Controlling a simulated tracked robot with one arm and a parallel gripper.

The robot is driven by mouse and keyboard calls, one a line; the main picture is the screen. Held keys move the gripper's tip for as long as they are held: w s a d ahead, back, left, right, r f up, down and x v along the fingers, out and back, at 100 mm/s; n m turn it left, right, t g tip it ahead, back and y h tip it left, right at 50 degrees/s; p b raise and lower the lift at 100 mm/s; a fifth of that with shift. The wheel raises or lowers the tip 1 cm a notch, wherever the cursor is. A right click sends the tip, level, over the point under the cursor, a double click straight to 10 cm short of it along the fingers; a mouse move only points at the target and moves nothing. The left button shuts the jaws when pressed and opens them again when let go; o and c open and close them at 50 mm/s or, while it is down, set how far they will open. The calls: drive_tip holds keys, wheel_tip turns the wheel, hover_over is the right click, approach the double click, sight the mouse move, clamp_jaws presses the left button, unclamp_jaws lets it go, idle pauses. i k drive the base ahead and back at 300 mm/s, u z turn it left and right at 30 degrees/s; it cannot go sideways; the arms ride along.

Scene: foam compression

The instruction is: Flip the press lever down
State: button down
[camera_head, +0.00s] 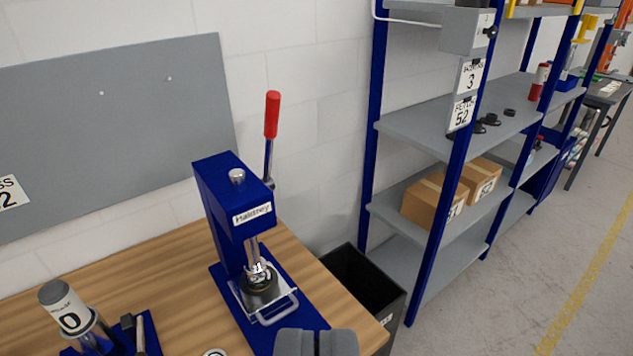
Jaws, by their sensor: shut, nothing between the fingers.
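The blue bench press (228,208) stands on the wooden table. Its lever (271,125) rises nearly upright on the press's right side, with a red grip at the top. The press ram comes down close above a round dark piece (261,285) on a metal plate with a loop handle; I cannot tell whether they touch. My gripper (317,342) shows at the bottom edge, shut and empty, in front of the press base. It is well below the lever grip in the picture and apart from it.
The wooden table (180,262) ends right of the press, beside a black bin (365,285). A grey-capped cylinder (66,306) and a small tool stand (140,335) are at lower left. A blue-framed shelf (430,130) with boxes stands at right. A grey panel (120,110) hangs behind.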

sight(273, 98)
drive_tip(key=z, duration=1.15)
drive_tip(key=k, duration=1.15)
drive_tip(key=u, duration=1.25)
drive_tip(key=i, duration=1.3)
drive_tip(key=u, duration=0.05)
